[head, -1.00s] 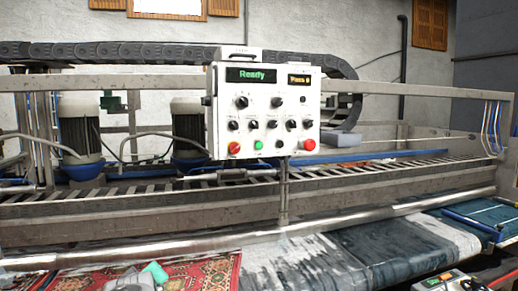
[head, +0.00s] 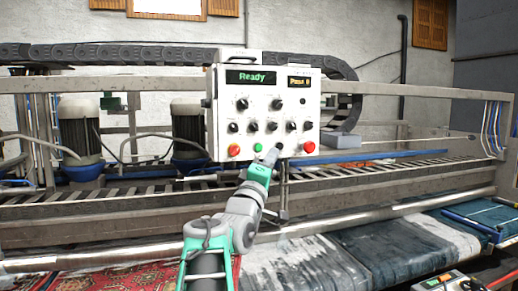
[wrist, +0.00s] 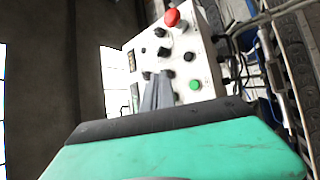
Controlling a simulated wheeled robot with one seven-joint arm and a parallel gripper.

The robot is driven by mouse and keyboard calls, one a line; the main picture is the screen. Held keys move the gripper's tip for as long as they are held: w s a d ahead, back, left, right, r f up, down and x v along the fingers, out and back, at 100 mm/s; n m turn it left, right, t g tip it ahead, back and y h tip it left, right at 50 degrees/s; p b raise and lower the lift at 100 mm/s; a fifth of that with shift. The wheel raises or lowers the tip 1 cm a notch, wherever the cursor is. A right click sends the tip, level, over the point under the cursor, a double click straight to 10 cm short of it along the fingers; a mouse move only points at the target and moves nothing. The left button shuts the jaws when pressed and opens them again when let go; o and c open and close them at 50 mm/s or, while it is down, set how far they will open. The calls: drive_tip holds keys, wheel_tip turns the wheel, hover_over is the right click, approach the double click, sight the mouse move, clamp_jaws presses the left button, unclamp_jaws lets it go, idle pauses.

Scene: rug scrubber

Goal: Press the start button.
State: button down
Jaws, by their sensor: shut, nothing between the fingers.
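The white control panel (head: 222,110) hangs on the machine frame and reads "Ready" and "Pass 0". Its green button (head: 258,146), apparently the start button, is on the bottom row and uncovered. My gripper (head: 275,153) is shut and empty, with its tip in front of the panel's lower edge, just right of the green button. I cannot tell whether it touches the panel. In the wrist view the panel (wrist: 208,62) appears turned sideways. The green button (wrist: 195,84) shows to the right of the shut fingers (wrist: 165,78), not covered by them.
Several black knobs (head: 242,103) are above. A metal rail (head: 360,214) and rugs (head: 370,255) lie below the panel.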

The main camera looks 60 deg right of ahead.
sight(259, 147)
drive_tip(key=shift+w+d+p, duration=1.7)
drive_tip(key=shift+w+d, duration=1.45)
drive_tip(key=shift+w, duration=0.1)
drive_tip(key=shift+w+d, duration=0.2)
drive_tip(key=shift+d, duration=0.1)
